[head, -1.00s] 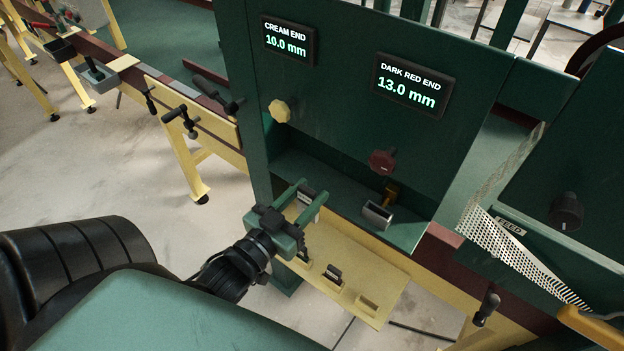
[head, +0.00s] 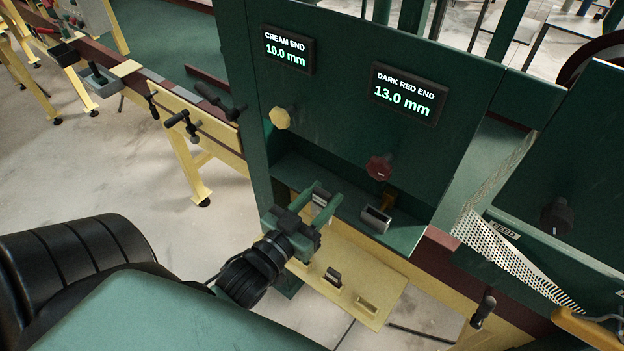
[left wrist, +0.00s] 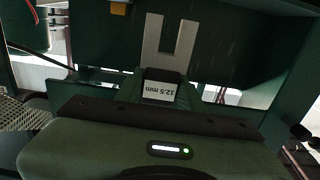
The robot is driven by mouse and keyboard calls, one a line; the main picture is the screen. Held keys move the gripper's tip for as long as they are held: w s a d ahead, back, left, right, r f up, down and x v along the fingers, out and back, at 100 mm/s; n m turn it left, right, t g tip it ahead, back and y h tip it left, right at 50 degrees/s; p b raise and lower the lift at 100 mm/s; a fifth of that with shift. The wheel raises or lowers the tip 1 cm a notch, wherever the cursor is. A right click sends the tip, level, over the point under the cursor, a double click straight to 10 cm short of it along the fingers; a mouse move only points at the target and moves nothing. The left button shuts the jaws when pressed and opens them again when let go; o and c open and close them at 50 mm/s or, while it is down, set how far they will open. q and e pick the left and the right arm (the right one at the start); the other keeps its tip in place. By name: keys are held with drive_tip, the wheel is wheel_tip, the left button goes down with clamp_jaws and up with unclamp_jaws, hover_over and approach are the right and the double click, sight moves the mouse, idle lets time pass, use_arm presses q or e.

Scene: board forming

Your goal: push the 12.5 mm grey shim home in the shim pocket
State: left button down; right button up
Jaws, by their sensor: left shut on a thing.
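My left gripper (head: 328,197) is shut on the grey shim (left wrist: 165,42) at the machine's open recess. The shim has two flat prongs and a dark tab labelled 12.5 mm, upside down in the left wrist view. Its prongs point away from the gripper, towards the dark green machine. In the head view only a small light part of it (head: 320,199) shows between the fingers. I cannot tell the shim pocket clearly; a grey-edged box-like fitting (head: 376,219) sits in the recess, right of the gripper. My right gripper is not in view.
A cream shelf (head: 349,285) below the recess holds another dark-tabbed shim (head: 333,276) and an empty slot (head: 367,305). A cream knob (head: 280,118) and a dark red knob (head: 379,167) stick out above. The displays read 10.0 mm (head: 287,49) and 13.0 mm (head: 408,94).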

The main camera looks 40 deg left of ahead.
use_arm(q)
drive_tip(key=shift+w+d+r, duration=0.1)
drive_tip(key=shift+w+d, duration=0.6)
drive_tip(key=shift+w, duration=0.1)
drive_tip(key=shift+w+d+p, duration=0.3)
drive_tip(key=shift+w+d, duration=1.55)
drive_tip(key=shift+d, duration=0.15)
drive_tip(key=shift+w+d+p, duration=0.25)
drive_tip(key=shift+w+d, duration=1.55)
drive_tip(key=shift+d, duration=0.2)
drive_tip(key=shift+p, duration=0.85)
drive_tip(key=shift+f+b, duration=1.65)
drive_tip(key=shift+f, duration=0.75)
